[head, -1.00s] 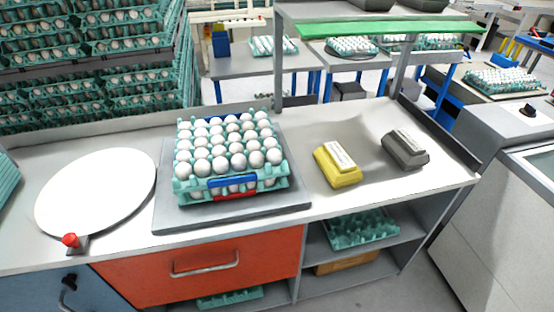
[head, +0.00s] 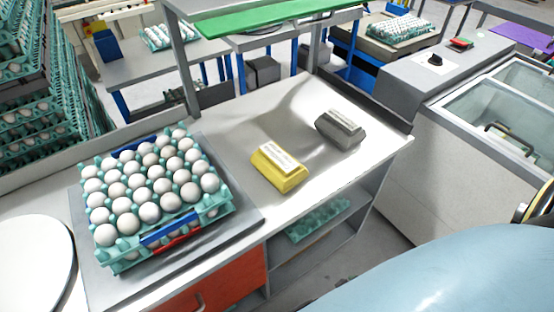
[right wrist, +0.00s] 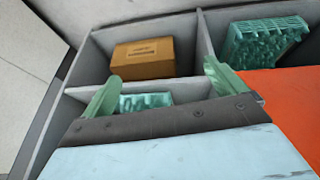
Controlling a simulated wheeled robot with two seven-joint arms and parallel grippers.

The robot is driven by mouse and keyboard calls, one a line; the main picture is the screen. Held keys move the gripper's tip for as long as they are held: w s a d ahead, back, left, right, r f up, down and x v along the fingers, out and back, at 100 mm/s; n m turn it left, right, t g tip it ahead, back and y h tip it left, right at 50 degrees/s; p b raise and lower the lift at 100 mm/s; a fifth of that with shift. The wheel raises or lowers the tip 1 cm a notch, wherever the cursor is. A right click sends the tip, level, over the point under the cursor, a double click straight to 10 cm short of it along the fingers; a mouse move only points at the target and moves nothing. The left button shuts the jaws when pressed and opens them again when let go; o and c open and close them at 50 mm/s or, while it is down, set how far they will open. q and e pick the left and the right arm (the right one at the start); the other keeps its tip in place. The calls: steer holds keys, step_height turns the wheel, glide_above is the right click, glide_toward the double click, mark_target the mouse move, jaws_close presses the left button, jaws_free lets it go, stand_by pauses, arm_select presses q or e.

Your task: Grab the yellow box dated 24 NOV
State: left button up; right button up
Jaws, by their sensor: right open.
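A yellow box (head: 280,170) with a white label on top lies on the white counter, right of the egg tray in the head view. The print on its label is too small to read. My right gripper (right wrist: 160,86) shows in the right wrist view. Its green fingers are spread wide with nothing held between them. It faces the counter's lower shelves, and the yellow box is not in that view. My left gripper is not in view.
A dark grey box (head: 341,130) lies behind and right of the yellow one. A stacked tray of white eggs (head: 160,238) stands on a grey plate. Below are shelves with a brown box (right wrist: 143,58) and a green tray (right wrist: 262,45). A glass-topped chest (head: 500,120) stands right.

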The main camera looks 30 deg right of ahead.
steer(key=w+d+r+t+p, duration=0.1)
steer(key=w+d+r+t, duration=0.1)
steer(key=w+r, duration=0.75)
steer(key=t+y+p, duration=0.2)
steer(key=t+y, duration=0.1)
steer(key=t, duration=0.4)
glide_toward(283, 159)
steer(key=shift+x, duration=4.75)
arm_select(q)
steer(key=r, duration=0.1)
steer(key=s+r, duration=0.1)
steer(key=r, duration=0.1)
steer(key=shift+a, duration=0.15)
arm_select(e)
steer(key=shift+a+f, duration=0.1)
steer(key=c, duration=1.4)
